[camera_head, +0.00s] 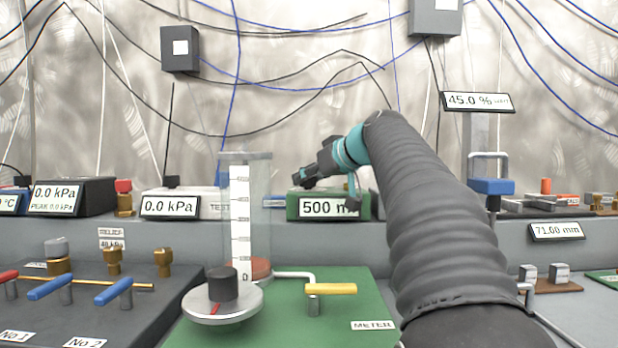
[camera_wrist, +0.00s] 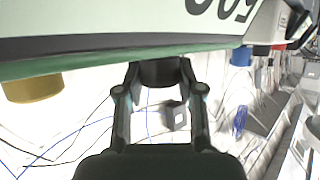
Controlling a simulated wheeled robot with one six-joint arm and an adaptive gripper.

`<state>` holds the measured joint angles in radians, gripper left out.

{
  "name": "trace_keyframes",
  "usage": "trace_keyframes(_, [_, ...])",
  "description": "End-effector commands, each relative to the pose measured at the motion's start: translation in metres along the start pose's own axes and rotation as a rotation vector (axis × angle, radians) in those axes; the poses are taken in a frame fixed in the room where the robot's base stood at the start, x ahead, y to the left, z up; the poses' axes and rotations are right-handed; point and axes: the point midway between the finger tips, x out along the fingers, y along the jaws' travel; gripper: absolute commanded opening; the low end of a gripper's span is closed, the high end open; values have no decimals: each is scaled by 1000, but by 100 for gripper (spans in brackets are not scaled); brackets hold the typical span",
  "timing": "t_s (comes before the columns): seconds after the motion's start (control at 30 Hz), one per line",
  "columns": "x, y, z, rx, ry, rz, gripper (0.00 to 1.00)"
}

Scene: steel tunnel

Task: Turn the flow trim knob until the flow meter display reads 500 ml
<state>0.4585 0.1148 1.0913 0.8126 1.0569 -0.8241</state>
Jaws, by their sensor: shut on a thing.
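The flow meter display (camera_head: 328,207) is a white panel on a green box in the head view and reads 500 with a partly covered unit. The wrist view shows this panel (camera_wrist: 160,20) upside down at the top. A black round knob (camera_wrist: 160,73), which I take for the flow trim knob, stands on the green box between my fingers. My gripper (camera_wrist: 159,78) is shut on it. In the head view my gripper (camera_head: 302,180) reaches down at the top of the green box, and the knob cannot be made out clearly there.
A brass knob (camera_wrist: 33,88) stands beside the black knob. In front are a clear graduated cylinder (camera_head: 240,210), a black knob on a round plate (camera_head: 223,284) and a yellow lever (camera_head: 331,289). A white 0.0 kPa box (camera_head: 170,207) stands to the left.

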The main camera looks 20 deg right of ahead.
Motion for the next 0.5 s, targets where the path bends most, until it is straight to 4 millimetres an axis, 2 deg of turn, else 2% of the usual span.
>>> trace_keyframes(0.2, [0,1,0,-34,0,-85,3])
trace_keyframes(0.47, [0,0,1,-37,1,-88,2])
trace_keyframes(0.5, [0,0,1,-37,1,-88,40])
